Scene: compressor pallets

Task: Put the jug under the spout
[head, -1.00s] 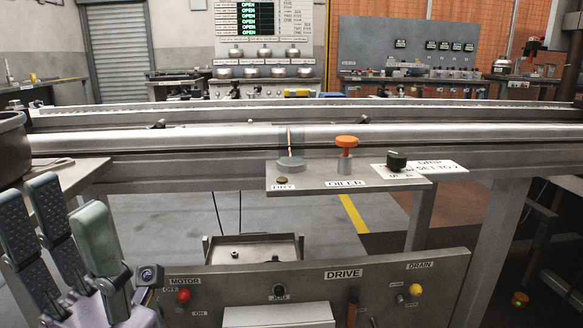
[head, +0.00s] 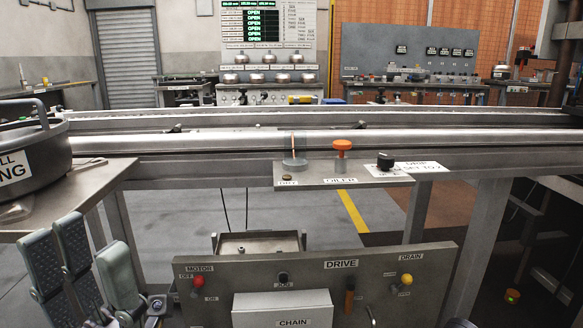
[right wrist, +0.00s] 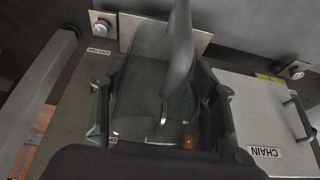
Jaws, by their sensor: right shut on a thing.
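A see-through greyish jug (right wrist: 145,85) with a grey curved handle (right wrist: 180,60) fills the middle of the right wrist view. My right gripper (right wrist: 162,108) has dark fingers on both sides of it and is shut on it. In the head view the right gripper and jug are not clearly visible. A small curved metal piece (head: 371,317) pokes up at the bottom edge, below the drain side of the drive panel (head: 330,275); I cannot tell whether it is the spout. My left gripper (head: 90,240) is open and empty at lower left, fingers pointing up.
A chain box (head: 283,308) juts from the drive panel; it also shows in the right wrist view (right wrist: 262,105). A shelf (head: 345,176) with an orange oiler knob (head: 341,145) sits above. A round dark pan (head: 40,150) stands on the left bench (head: 85,190).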

